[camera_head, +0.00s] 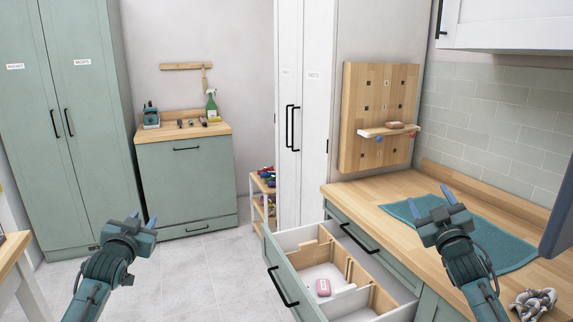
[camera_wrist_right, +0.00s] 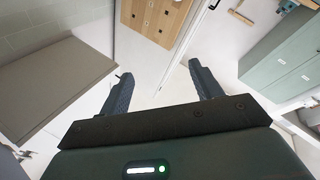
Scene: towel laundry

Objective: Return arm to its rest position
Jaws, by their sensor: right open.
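My left gripper (camera_head: 141,222) is at the lower left in the head view, raised over the floor and away from the furniture. Its two fingers look spread, with nothing between them. My right gripper (camera_head: 433,199) is at the right in the head view, above the counter and in front of the teal towel. In the right wrist view, its two fingers (camera_wrist_right: 158,88) are wide apart with nothing between them. The teal towel (camera_head: 508,236) lies flat on the wooden counter (camera_head: 352,190), partly hidden behind the right gripper.
An open drawer (camera_head: 291,278) with wooden dividers holds a pink item (camera_head: 323,287). A grey bundle (camera_head: 533,303) lies on the counter at lower right. A wooden pegboard (camera_head: 378,100) hangs behind the counter. The tiled floor (camera_head: 200,280) between the cabinets is clear.

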